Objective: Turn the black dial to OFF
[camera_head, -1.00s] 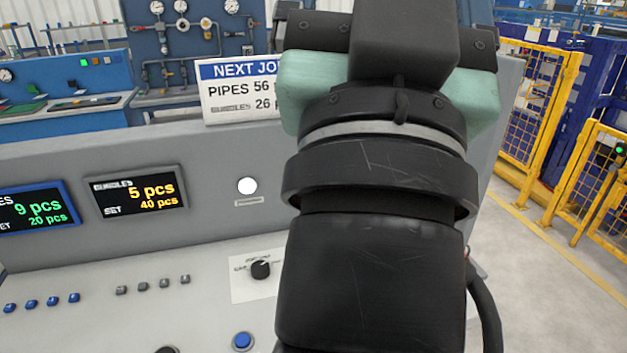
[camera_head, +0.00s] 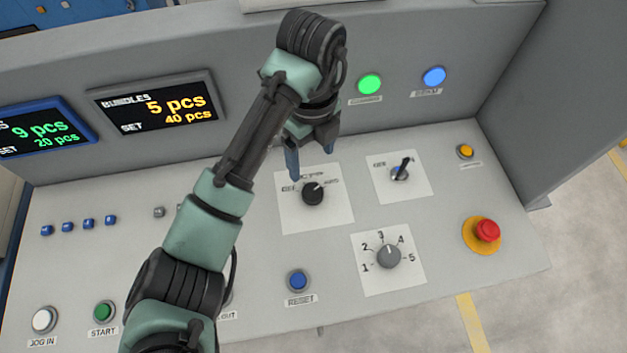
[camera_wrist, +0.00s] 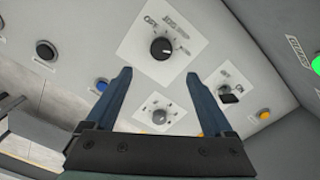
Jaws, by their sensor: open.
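The black dial (camera_head: 313,192) sits on a white label plate on the sloped console. In the head view its pale pointer mark is turned up and right, toward the right-hand word. The words around it are small, and the left one looks like OFF. My gripper (camera_head: 309,160) is above the dial plate, its fingers pointing down. In the wrist view the dial (camera_wrist: 162,48) shows beyond and between the tips of my open gripper (camera_wrist: 158,75). The fingers look empty and apart from the dial.
A black lever switch (camera_head: 400,172) is to the right and a grey numbered knob (camera_head: 388,256) below right. A blue RESET button (camera_head: 298,280), a red emergency button (camera_head: 487,230) and a yellow button (camera_head: 466,151) are around. The console's upright back wall (camera_head: 460,105) stands behind.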

